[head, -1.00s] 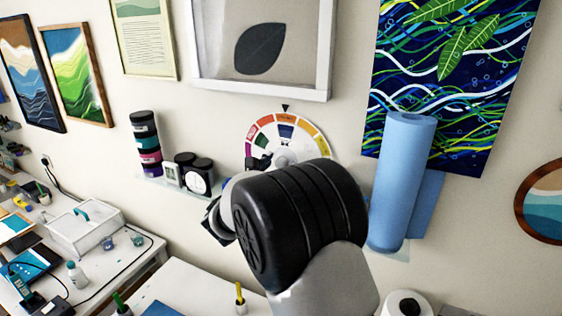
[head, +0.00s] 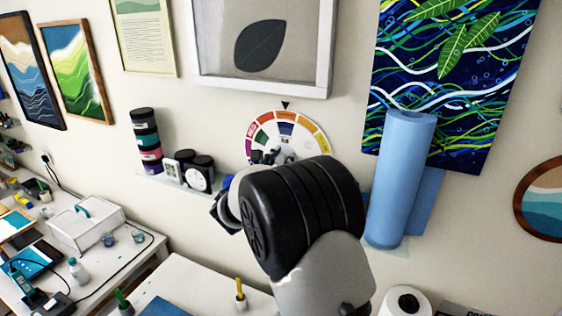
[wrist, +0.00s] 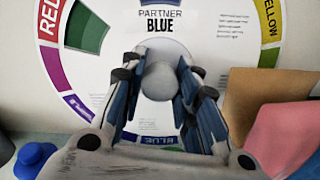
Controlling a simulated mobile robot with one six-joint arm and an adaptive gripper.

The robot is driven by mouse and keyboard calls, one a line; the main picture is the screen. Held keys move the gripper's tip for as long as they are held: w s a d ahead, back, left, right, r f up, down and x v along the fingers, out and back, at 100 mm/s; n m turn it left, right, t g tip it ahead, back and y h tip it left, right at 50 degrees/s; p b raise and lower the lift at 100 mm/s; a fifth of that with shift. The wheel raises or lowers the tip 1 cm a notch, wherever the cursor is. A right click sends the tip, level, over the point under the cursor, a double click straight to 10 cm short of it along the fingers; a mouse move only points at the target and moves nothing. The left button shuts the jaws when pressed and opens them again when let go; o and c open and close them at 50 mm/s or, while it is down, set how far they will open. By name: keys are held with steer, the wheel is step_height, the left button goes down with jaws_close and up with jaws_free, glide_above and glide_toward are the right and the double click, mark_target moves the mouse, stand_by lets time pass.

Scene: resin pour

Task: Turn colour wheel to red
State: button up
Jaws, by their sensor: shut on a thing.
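The colour wheel (head: 317,144) hangs on the wall, with a black pointer (head: 285,105) above its top. An orange segment (head: 285,115) sits under the pointer. In the wrist view the wheel (wrist: 215,40) shows a RED segment (wrist: 49,18) at upper left, magenta and purple below it, and yellow at upper right. "PARTNER BLUE" reads above the grey central knob (wrist: 160,80). My gripper (wrist: 158,90) is shut on the knob, one finger on each side. In the head view my arm hides the wheel's lower part and most of the gripper.
A blue roll (head: 401,180) stands to the right. A framed leaf picture (head: 262,45) hangs above. A white table (head: 195,285) lies below.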

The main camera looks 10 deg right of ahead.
jaws_close()
steer(key=shift+f+m+b, duration=0.15)
steer(key=shift+m+b, duration=0.15)
steer(key=shift+b, duration=0.5)
steer(key=m+b, duration=0.1)
steer(key=b, duration=0.1)
steer(key=shift+f+b, duration=0.2)
steer(key=shift+b, duration=0.15)
steer(key=m+b, duration=0.2)
steer(key=b, duration=0.3)
steer(key=shift+f+m, duration=0.1)
steer(key=shift+m, duration=0.2)
steer(key=m+b, duration=0.5)
steer(key=b, duration=0.4)
steer(key=shift+b, duration=0.3)
steer(key=m+b, duration=0.2)
steer(key=b, duration=0.1)
steer(key=shift+r, duration=0.3)
steer(key=shift+r+m, duration=0.1)
steer(key=shift+m, duration=0.3)
